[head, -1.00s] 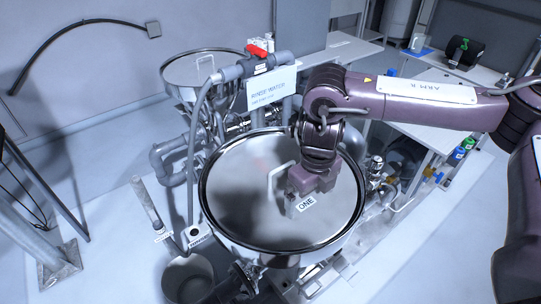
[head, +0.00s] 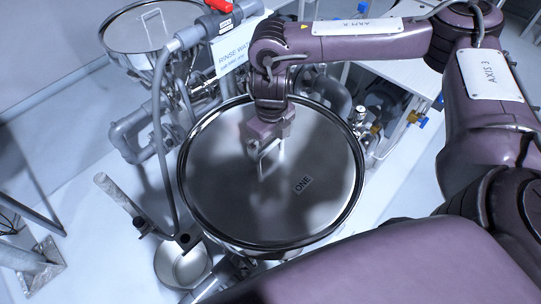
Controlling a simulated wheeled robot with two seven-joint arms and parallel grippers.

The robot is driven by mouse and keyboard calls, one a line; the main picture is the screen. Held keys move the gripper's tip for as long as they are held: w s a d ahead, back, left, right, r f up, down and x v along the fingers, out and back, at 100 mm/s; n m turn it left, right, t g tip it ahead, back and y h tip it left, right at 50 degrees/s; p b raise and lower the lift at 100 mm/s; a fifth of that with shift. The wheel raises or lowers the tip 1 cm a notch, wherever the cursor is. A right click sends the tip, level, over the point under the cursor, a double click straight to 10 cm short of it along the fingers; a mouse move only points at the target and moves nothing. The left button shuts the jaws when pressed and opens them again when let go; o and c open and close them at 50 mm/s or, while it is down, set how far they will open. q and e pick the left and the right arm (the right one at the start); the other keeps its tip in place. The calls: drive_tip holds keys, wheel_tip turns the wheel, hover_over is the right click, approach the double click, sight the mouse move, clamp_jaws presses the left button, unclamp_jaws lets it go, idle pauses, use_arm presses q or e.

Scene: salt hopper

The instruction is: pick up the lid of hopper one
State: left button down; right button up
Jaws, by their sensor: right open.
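The lid of hopper one (head: 225,195) is a large round grey metal disc lying flat on the hopper. A label reading "ONE" (head: 303,185) sits right of its centre. A pale bar handle (head: 262,163) stands up near the middle of the lid. My right gripper (head: 268,146) is open and points down at the handle, right over its upper part. The gripper body hides part of the handle, and I cannot tell whether the fingers touch it. My left gripper is not in view.
A second, smaller lidded hopper (head: 150,28) stands at the back left, with a red-handled valve (head: 218,5) and a "RINSE WATER" sign (head: 232,50) beside it. Pipes (head: 135,135) run along the left. A bucket (head: 182,265) stands on the floor at the front left.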

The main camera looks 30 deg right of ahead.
sight(271, 153)
wheel_tip(271, 153, down, 2)
drive_tip(key=shift+w+f, duration=0.15)
drive_tip(key=shift+f, duration=0.1)
drive_tip(key=shift+c, duration=0.9)
drive_tip(key=c, duration=1.4)
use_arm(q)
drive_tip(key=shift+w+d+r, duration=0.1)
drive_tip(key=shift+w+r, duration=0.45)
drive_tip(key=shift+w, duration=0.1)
use_arm(e)
drive_tip(key=shift+w+r, duration=0.1)
drive_tip(key=shift+c, duration=0.8)
